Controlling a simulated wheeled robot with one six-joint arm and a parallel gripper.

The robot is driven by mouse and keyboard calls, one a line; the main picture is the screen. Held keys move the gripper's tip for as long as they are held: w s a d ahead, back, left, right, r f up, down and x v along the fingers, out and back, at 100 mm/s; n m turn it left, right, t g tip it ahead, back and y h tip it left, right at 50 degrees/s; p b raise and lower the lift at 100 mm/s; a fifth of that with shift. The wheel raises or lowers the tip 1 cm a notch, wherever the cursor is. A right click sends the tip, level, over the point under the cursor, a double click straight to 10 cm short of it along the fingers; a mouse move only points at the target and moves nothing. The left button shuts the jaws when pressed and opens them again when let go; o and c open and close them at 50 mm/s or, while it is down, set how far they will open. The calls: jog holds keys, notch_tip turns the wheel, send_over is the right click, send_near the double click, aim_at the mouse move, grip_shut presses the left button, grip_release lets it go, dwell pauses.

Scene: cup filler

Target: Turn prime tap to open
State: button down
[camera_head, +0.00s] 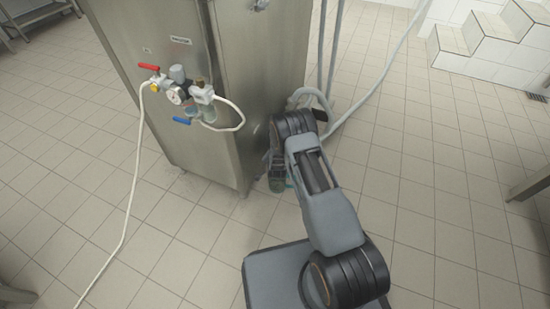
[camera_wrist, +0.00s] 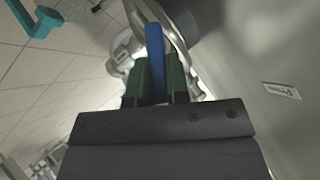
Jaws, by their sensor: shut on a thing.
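In the wrist view, a blue lever handle (camera_wrist: 154,45) runs between the two dark green fingers of my gripper (camera_wrist: 158,70), which is shut on it. White and grey fittings (camera_wrist: 122,50) show beyond the fingers, partly hidden. A label (camera_wrist: 281,91) starting with "Prime" is on the metal panel at right. In the head view, my arm reaches to the right side of the steel cabinet (camera_head: 170,60). There my wrist hides the tap and most of the gripper.
The cabinet's front has a red-handled valve (camera_head: 149,67), a gauge (camera_head: 174,95), a blue handle (camera_head: 181,120) and a white hose (camera_head: 130,200). Grey hoses (camera_head: 330,60) hang behind my wrist. A teal part (camera_wrist: 35,20) shows at the wrist view's upper left. Tiled floor (camera_head: 420,210) is open at right.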

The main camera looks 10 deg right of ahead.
jog(key=shift+w+a+r+n+g+h+p, duration=0.25)
jog(key=shift+n+g+h+p, duration=0.1)
jog(key=shift+h+p, duration=0.15)
jog(key=shift+w+a+r+n+g+h+p, duration=0.1)
jog(key=shift+a+r+n+g+h+p, duration=0.1)
jog(key=shift+n+g+h+p, duration=0.25)
jog(key=shift+w+a+f+n+g+h+p, duration=0.1)
jog(key=shift+w+a+n+g+h+p, duration=0.2)
jog(key=shift+n+g+h+p, duration=0.45)
jog(key=shift+m, duration=0.25)
jog(key=c, duration=1.1)
grip_release()
jog(key=shift+f, duration=0.1)
jog(key=p+v, duration=0.5)
jog(key=v, duration=0.9)
jog(key=shift+f, duration=0.2)
